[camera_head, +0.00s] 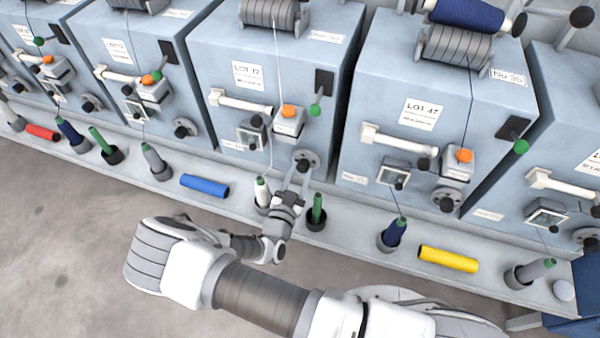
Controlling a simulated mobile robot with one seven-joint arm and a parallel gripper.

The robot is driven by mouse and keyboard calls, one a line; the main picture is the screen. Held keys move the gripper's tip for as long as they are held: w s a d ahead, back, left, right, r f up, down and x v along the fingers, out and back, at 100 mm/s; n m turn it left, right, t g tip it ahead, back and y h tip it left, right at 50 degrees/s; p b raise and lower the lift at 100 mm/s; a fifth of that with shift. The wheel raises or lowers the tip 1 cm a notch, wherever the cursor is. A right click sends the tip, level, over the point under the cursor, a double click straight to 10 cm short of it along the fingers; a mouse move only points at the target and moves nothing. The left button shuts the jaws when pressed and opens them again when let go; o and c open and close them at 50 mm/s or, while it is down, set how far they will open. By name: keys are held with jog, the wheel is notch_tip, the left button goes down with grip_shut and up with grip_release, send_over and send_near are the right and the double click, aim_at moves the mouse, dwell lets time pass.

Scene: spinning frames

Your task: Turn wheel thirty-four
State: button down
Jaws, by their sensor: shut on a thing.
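The wheel (312,157) is a small grey disc with a dark knob, low on the front of the middle blue-grey machine box (276,70). That box's number plate (327,36) is too small to read surely; the box to its right has a plate (508,78) that seems to read 35. My gripper (299,176) reaches up to the wheel from below, its two fingers shut on the wheel's lower part. The exact contact is small and partly hidden by the fingers.
Bobbins stand along the ledge (345,232); a white one with a green tip (262,192) and a green one (317,210) flank my gripper closely. Blue (205,186) and yellow (448,259) tubes lie on the ledge. A pale thread (276,75) hangs down the middle box.

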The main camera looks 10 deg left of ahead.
jog(key=shift+c, duration=2)
grip_release()
jog(key=s+a, duration=0.1)
jog(key=s, duration=1.6)
jog(key=shift+s+a+p, duration=0.2)
jog(key=shift+p, duration=0.25)
